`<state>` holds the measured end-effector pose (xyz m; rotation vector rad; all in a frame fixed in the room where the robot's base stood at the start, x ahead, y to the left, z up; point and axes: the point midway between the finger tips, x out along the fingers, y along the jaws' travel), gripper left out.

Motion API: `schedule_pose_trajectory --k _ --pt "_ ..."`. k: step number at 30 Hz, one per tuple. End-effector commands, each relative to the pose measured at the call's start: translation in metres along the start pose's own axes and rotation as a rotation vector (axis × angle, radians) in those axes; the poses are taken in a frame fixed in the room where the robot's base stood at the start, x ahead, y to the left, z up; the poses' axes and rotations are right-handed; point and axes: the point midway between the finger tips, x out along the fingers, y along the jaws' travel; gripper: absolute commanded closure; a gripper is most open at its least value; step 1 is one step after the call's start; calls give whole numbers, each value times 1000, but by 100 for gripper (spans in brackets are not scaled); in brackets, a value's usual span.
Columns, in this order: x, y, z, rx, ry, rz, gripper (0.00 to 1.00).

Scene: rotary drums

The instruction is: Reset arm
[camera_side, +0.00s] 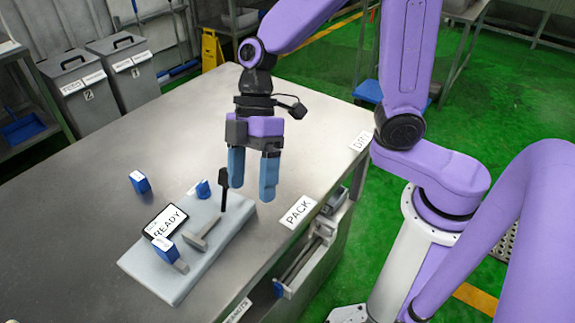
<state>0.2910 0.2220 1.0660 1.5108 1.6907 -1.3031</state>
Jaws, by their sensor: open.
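My gripper (253,176) hangs fingers down above the metal table, near the back right end of a light grey board. Its two blue fingers are apart with nothing between them. My purple arm comes in from the right and over the top of the picture.
The grey board (160,277) carries a READY sign (166,222), a black upright lever (223,190), a grey bar (204,233) and blue-and-white blocks (164,250). Another block (139,182) lies on the table (90,170). PACK (298,211) and DRY (361,141) labels mark the right edge.

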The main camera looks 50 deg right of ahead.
Motion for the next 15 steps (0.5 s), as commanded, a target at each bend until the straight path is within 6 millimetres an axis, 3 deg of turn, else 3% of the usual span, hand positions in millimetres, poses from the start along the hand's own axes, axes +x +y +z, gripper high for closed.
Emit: schedule_pose_trajectory --k 15 --pt "-23 -61 95 154 -258 110 24"
